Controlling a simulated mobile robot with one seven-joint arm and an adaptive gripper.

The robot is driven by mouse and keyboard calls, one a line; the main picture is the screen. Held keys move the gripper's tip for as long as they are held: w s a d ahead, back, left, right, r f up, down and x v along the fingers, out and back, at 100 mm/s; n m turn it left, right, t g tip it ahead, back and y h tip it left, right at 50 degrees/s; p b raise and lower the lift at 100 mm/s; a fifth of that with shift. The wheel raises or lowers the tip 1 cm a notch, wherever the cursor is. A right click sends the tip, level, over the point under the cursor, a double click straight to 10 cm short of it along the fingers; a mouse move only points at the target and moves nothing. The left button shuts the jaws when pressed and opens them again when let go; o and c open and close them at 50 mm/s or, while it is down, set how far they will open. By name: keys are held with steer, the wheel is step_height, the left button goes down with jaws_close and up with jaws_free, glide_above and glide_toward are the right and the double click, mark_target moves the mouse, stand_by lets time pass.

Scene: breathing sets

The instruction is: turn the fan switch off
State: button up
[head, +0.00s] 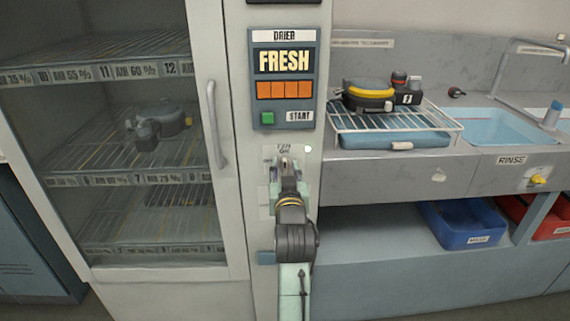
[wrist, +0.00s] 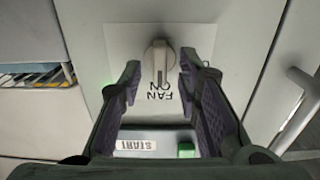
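The fan switch (wrist: 158,52) is a pale grey lever on a light plate in the wrist view. It points at the FAN ON label (wrist: 160,90), which reads upside down there. My gripper (wrist: 160,72) is open, with one dark finger on each side of the lever and a visible gap on both sides. In the head view my gripper (head: 287,166) is at the cabinet post just below the FAN ON label (head: 284,147), and it hides most of the switch. A small lit lamp (head: 308,149) shows beside that label.
Above the switch is the DRIER panel (head: 284,77) with a green START button (head: 267,118). A glass cabinet door with a handle (head: 216,124) is to the left. To the right are a wire rack (head: 392,119) with a breathing set (head: 369,94) and a sink (head: 497,127).

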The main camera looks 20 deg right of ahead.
steer(key=shift+w+d, duration=0.15)
steer(key=shift+w, duration=0.35)
jaws_close()
